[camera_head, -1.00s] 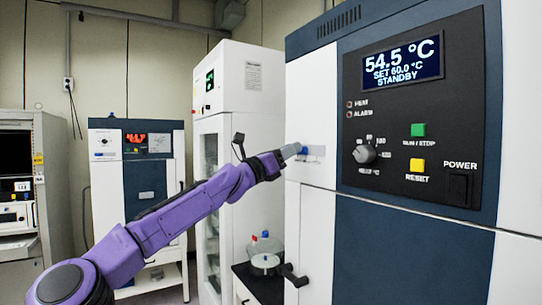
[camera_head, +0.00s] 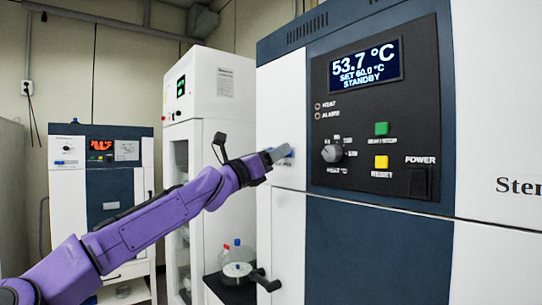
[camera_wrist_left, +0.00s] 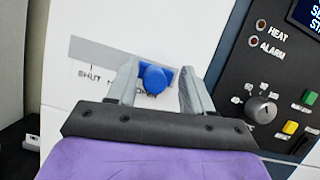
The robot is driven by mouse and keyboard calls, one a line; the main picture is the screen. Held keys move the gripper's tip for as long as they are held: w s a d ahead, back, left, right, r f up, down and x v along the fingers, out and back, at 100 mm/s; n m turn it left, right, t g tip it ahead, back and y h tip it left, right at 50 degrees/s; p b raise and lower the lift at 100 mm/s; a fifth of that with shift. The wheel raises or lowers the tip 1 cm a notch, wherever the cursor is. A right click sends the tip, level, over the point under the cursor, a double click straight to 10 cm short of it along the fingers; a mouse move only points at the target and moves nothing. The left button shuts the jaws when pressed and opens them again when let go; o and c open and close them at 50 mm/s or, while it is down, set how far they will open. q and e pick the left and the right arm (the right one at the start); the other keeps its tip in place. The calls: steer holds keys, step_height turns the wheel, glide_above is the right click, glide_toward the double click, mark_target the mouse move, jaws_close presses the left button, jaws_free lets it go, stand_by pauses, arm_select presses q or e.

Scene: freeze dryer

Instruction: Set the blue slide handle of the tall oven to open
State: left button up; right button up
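The tall oven (camera_head: 287,100) is white and dark blue and stands at the right in the head view. My left gripper (camera_head: 276,155) is at its white front, left of the control panel. In the left wrist view the blue slide handle (camera_wrist_left: 154,78) sits between the two grey fingers of my left gripper (camera_wrist_left: 160,88). The fingers are apart. The left finger is close to the handle, contact unclear; a gap shows before the right finger. My right gripper is not in view.
The black control panel (camera_head: 375,110) with its knob (camera_head: 335,151) and buttons is right of the gripper. A black door handle (camera_head: 265,281) sticks out below. A white cabinet (camera_head: 222,85) and a glass vessel (camera_head: 238,252) stand left of the oven.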

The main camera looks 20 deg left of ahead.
arm_select(q)
steer(key=b+v, duration=0.3)
steer(key=v, duration=0.7)
steer(key=shift+s, duration=0.2)
steer(key=shift+a+f, duration=0.1)
